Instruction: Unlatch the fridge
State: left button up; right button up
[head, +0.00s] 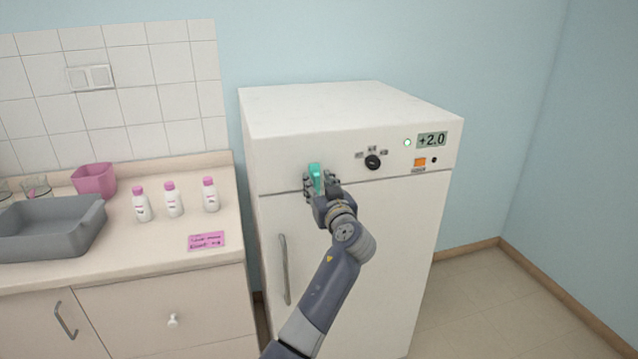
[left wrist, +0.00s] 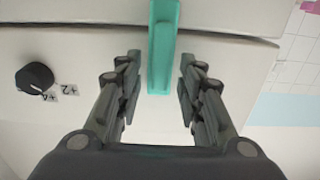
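The white fridge (head: 350,250) stands right of the counter with its door closed. A teal latch (head: 315,176) sits near the left end of the seam between the upper panel and the door. In the left wrist view the latch (left wrist: 163,60) is a straight bar lying across the seam. My left gripper (head: 320,184) is at the latch. In the left wrist view its open fingers (left wrist: 160,88) are on either side of the latch's end, with a visible gap on both sides. The latch's lower part is hidden by the gripper in the head view. My right gripper is not in view.
The fridge panel has a black knob (head: 373,162), an orange button (head: 420,162) and a display (head: 431,140). A long door handle (head: 285,270) is below left. The counter (head: 150,255) holds bottles (head: 173,200), a grey tray (head: 50,250) and a pink container (head: 94,181).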

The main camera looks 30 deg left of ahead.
pick_arm(q)
grip_shut()
jog(key=shift+m, duration=0.7)
jog(key=shift+w+d+f+m+p, duration=0.25)
jog(key=shift+m+p, duration=0.35)
jog(key=shift+m, duration=2.15)
jog(key=shift+w+d+f+m+p, duration=0.2)
jog(key=shift+f+m+p, duration=0.3)
jog(key=shift+m, duration=2.3)
jog(key=shift+w+d+f+m+p, duration=0.2)
jog(key=shift+m+p, duration=0.5)
jog(key=shift+m, duration=2.05)
